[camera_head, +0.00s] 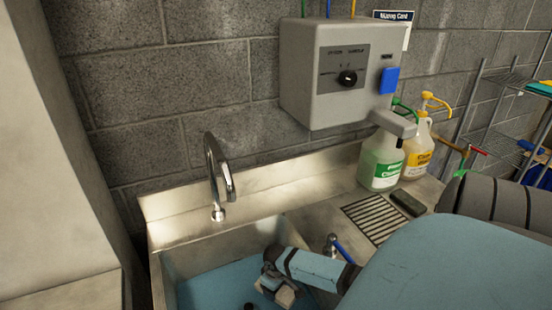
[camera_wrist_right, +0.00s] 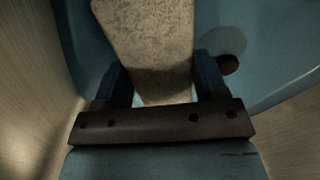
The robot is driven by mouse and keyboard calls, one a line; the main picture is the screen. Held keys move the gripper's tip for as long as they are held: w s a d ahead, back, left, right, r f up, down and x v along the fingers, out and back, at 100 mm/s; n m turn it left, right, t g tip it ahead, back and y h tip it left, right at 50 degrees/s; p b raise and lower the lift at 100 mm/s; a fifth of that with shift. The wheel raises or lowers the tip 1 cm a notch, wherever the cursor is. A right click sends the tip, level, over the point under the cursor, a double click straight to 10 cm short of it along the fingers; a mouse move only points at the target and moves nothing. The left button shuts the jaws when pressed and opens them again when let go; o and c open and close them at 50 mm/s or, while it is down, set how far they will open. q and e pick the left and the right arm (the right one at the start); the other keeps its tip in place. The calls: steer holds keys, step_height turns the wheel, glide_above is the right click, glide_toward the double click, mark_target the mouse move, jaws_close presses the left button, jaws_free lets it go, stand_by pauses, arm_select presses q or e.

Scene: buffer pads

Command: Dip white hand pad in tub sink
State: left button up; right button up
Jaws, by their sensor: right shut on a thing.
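My right gripper (camera_head: 274,284) reaches down inside the metal tub sink (camera_head: 222,246) and is shut on the white hand pad (camera_head: 288,297). In the right wrist view the pad (camera_wrist_right: 148,45) looks pale and rough, and it sits between the two dark blue fingers (camera_wrist_right: 160,88). It extends out past the fingertips. Blue fills the bottom of the sink (camera_head: 215,285) beneath the pad. I cannot tell whether the pad touches the blue surface. My left gripper is out of view.
A curved faucet (camera_head: 216,175) stands at the sink's back edge. A small blue-handled tap (camera_head: 343,250) is close beside my right arm. A drain grate (camera_head: 374,218), a dark pad (camera_head: 406,203), a green-labelled jug (camera_head: 381,160) and a yellow-labelled jug (camera_head: 418,150) are to the right. A grey dispenser (camera_head: 325,95) hangs above.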

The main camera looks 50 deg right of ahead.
step_height(320, 180, up, 7)
steer(key=p, duration=0.6)
steer(key=shift+f, duration=0.1)
steer(key=shift+r+p, duration=0.85)
steer(key=shift+r, duration=0.35)
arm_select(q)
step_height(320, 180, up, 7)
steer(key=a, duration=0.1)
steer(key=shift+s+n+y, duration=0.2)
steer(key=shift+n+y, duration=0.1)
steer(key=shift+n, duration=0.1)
arm_select(e)
step_height(320, 180, up, 13)
